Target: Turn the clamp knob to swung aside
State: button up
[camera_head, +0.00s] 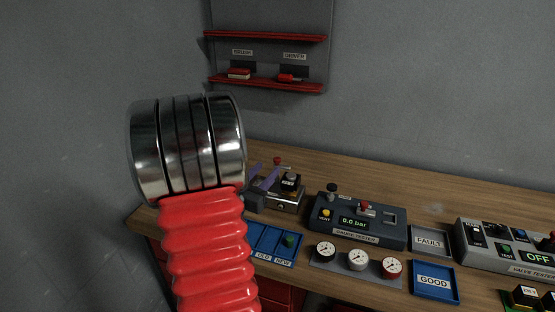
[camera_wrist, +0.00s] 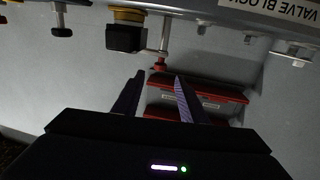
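The valve block (camera_wrist: 215,15) shows upside down at the top of the wrist view; in the head view it is the small metal fixture (camera_head: 284,200) at the bench's left. A red knob (camera_wrist: 159,64) on a metal stem points toward my gripper (camera_wrist: 159,77); in the head view the red knob (camera_head: 277,160) stands above the fixture. Beside it is a black knob (camera_wrist: 124,38) with a brass collar. Which one is the clamp knob I cannot tell. My gripper's purple fingers are apart, with the red knob just beyond their tips. The arm partly hides the fixture's left side.
A blue OLD/NEW tray (camera_head: 272,261) lies in front of the fixture. The gauge tester (camera_head: 340,233) stands to its right, with several gauges before it. FAULT (camera_head: 428,240) and GOOD (camera_head: 435,281) trays are further right. Red shelves (camera_head: 265,84) hang on the wall behind.

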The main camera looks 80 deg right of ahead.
aim_at(275, 161)
jog(key=x, duration=0.8)
jog(key=shift+d, duration=0.25)
jog(key=shift+c, duration=0.6)
grip_shut()
